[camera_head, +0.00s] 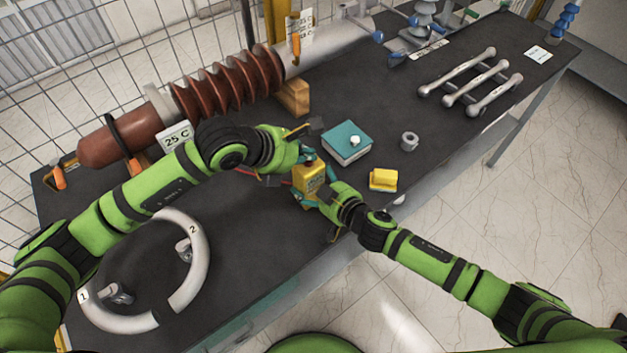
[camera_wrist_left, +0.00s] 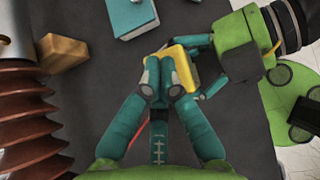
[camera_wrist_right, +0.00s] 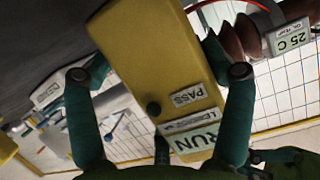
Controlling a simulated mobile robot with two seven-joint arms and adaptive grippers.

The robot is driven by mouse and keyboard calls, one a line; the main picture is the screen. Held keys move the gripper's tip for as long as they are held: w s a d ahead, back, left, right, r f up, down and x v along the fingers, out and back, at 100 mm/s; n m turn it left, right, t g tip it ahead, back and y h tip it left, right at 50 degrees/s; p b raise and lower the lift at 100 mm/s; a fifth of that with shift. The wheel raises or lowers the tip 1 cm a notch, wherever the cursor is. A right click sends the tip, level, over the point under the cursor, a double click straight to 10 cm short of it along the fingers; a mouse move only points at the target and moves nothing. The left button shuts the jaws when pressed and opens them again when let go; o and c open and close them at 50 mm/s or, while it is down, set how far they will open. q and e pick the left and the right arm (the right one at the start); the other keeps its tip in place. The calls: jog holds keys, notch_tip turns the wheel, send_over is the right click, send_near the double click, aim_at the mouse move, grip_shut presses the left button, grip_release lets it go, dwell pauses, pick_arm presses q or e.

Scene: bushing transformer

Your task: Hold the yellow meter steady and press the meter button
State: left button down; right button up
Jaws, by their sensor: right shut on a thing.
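The yellow meter (camera_head: 309,176) is off the near middle of the dark table, between my two grippers. In the right wrist view the meter (camera_wrist_right: 150,45) shows a dark round button (camera_wrist_right: 153,108) and labels reading PASS and RUN. My right gripper (camera_wrist_right: 160,75) has its fingers on both sides of the meter and is shut on it. My left gripper (camera_wrist_left: 167,75) has its fingertips drawn together, with no object seen between them. They are over or beside the meter (camera_wrist_left: 190,58); I cannot tell whether they touch it.
A teal box (camera_head: 346,143), a grey ring (camera_head: 409,141) and a yellow block (camera_head: 382,180) lie to the right. A ribbed brown bushing (camera_head: 225,85) and a wooden block (camera_head: 294,97) are at the back. White curved pieces (camera_head: 190,280) lie front left. The table's near edge is close.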

aim_at(306, 163)
jog(key=shift+f, duration=0.1)
pick_arm(q)
jog(key=shift+r, duration=3.05)
pick_arm(e)
jog(key=o, duration=1.3)
